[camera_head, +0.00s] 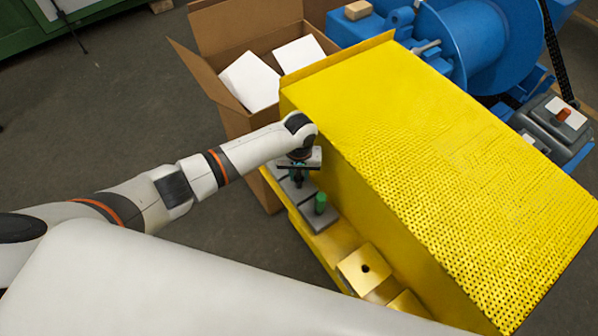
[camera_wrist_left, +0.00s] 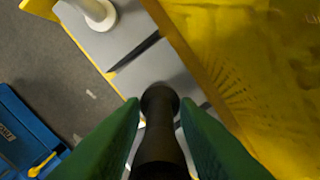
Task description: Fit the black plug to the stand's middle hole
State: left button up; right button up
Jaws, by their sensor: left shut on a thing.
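My left gripper (camera_head: 299,178) points down over the row of grey plates that form the stand (camera_head: 322,218), on a yellow ledge beside the yellow guard. In the left wrist view its green-padded fingers (camera_wrist_left: 160,125) are shut on the black plug (camera_wrist_left: 162,152). The plug's round dark end (camera_wrist_left: 160,98) lies over the middle grey plate (camera_wrist_left: 150,68). The plug and fingers hide the hole there, and I cannot tell whether the plug is in it. A green plug (camera_head: 320,202) stands upright on the nearest plate. A white plug (camera_wrist_left: 98,12) shows on another plate. My right gripper is out of view.
The large yellow guard (camera_head: 440,160) rises close to the right of the gripper. An open cardboard box (camera_head: 215,40) with white blocks stands behind. A yellow block with a hole (camera_head: 365,270) is nearer on the ledge. A blue crate (camera_wrist_left: 22,125) is on the floor.

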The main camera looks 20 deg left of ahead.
aim_at(299, 179)
pick_arm(q)
jog(key=shift+f+b, duration=1)
jog(key=shift+f, duration=0.95)
jog(key=o, duration=1.1)
jog(key=shift+r, duration=0.15)
notch_tip(299, 179, up, 12)
jog(key=shift+f, duration=0.1)
